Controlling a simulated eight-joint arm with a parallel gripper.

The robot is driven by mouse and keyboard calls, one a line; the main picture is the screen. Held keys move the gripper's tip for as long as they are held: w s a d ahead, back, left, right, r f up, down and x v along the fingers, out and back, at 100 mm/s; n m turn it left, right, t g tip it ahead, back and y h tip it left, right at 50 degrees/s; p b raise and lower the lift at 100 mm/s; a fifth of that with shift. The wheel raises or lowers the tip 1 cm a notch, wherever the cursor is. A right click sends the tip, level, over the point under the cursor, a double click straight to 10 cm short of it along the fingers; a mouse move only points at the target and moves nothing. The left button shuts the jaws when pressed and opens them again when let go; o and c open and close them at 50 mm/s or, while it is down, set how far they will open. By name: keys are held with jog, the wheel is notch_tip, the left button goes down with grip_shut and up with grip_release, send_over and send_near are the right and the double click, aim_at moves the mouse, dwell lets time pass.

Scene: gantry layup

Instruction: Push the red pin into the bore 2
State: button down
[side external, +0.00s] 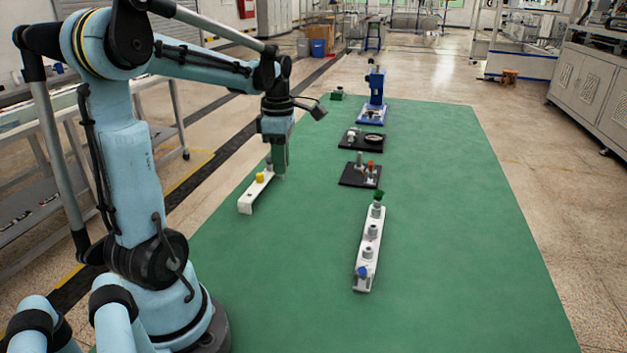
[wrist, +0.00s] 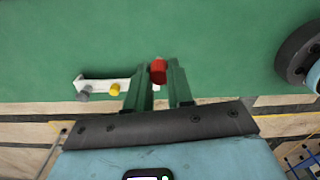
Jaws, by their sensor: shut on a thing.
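My gripper (wrist: 160,74) is shut on the red pin (wrist: 158,70), whose red head shows between the fingertips in the wrist view. In the side view my gripper (side external: 280,172) points down at the far end of a white rack (side external: 247,203); the red pin cannot be made out there. The rack carries a yellow pin (side external: 260,177), and the wrist view also shows a grey pin (wrist: 83,95) on it. A long white block (side external: 362,282) with several grey collars lies right of my gripper, apart from it. A blue piece (side external: 362,271) and a green piece (side external: 378,196) sit at its ends. Which collar is bore 2 cannot be told.
A black plate (side external: 350,180) with small parts, one orange-topped, stands beyond the block. Another black plate (side external: 350,146) and a blue fixture (side external: 375,90) stand farther back. The green mat (side external: 460,220) is clear to the right and between rack and block.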

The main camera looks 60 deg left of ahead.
jog(key=w+d+f+m, duration=0.1)
jog(key=w+d+m, duration=0.4)
jog(key=w+d, duration=0.9)
jog(key=shift+w+d+m, duration=0.3)
jog(key=shift+d+m, duration=0.1)
jog(key=shift+d, duration=0.5)
jog(key=shift+f, duration=2.9)
jog(key=shift+f, duration=1.55)
jog(key=c, duration=0.9)
grip_release()
jog(key=shift+r, duration=0.15)
